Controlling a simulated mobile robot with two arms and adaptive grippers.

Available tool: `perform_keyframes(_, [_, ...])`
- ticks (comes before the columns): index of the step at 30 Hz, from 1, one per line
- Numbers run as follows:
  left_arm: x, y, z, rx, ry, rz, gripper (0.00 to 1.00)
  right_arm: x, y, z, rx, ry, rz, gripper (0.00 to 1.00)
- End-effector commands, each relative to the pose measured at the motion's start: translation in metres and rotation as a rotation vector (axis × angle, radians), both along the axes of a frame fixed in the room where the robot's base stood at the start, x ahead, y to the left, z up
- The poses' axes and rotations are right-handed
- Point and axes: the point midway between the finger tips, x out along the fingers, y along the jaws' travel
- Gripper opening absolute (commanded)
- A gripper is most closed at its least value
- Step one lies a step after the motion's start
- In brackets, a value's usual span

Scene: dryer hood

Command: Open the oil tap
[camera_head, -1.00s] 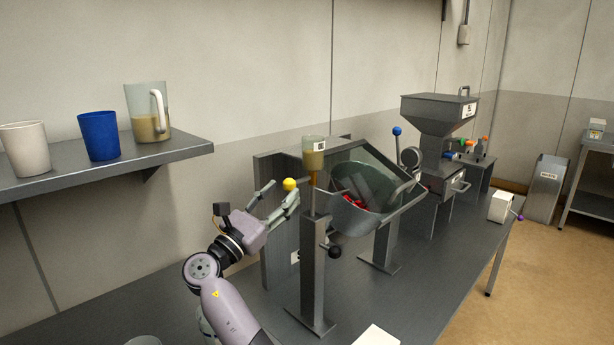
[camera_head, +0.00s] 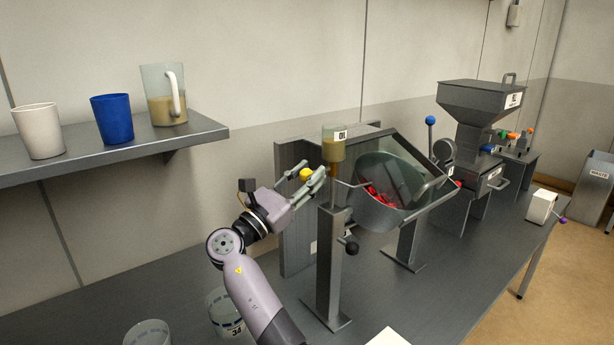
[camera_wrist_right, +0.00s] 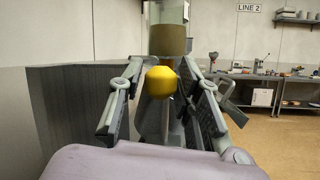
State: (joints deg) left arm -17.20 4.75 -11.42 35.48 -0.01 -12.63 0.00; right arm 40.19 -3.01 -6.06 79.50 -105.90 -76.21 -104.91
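The oil container (camera_head: 333,150), clear with amber liquid and a partly readable label, stands on a grey post (camera_head: 330,265). A yellow ball knob (camera_head: 306,174), which looks like the tap's handle, is just below and left of it. In the right wrist view the yellow knob (camera_wrist_right: 161,82) sits between the two fingers, in front of the container (camera_wrist_right: 168,38). My right gripper (camera_head: 314,178) is open around the knob, with gaps visible on both sides. The tap body is mostly hidden behind the knob and fingers. My left gripper is not in view.
A black knob (camera_head: 351,249) sticks out from the post. A grey panel (camera_head: 292,215) stands behind the gripper. Cups (camera_head: 112,118) and a jug (camera_head: 165,95) are on the left shelf.

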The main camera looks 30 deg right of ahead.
Motion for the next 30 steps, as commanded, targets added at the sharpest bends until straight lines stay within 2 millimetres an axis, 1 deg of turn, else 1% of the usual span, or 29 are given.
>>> perform_keyframes(1, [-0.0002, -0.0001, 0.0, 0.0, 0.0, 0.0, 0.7, 0.0, -0.0001, -0.0001, 0.0, 0.0, 0.0, 0.26])
perform_keyframes(2, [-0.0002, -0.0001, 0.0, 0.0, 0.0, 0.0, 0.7, 0.0, -0.0002, 0.0, 0.0, 0.0, 0.0, 0.24])
perform_keyframes(13, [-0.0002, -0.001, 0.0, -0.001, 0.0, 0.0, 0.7, 0.0, -0.0001, -0.0001, 0.0, 0.0, 0.0, 0.0])
perform_keyframes(30, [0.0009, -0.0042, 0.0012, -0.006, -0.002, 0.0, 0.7, 0.0008, -0.0017, 0.0003, 0.0, 0.0, 0.006, 0.0])
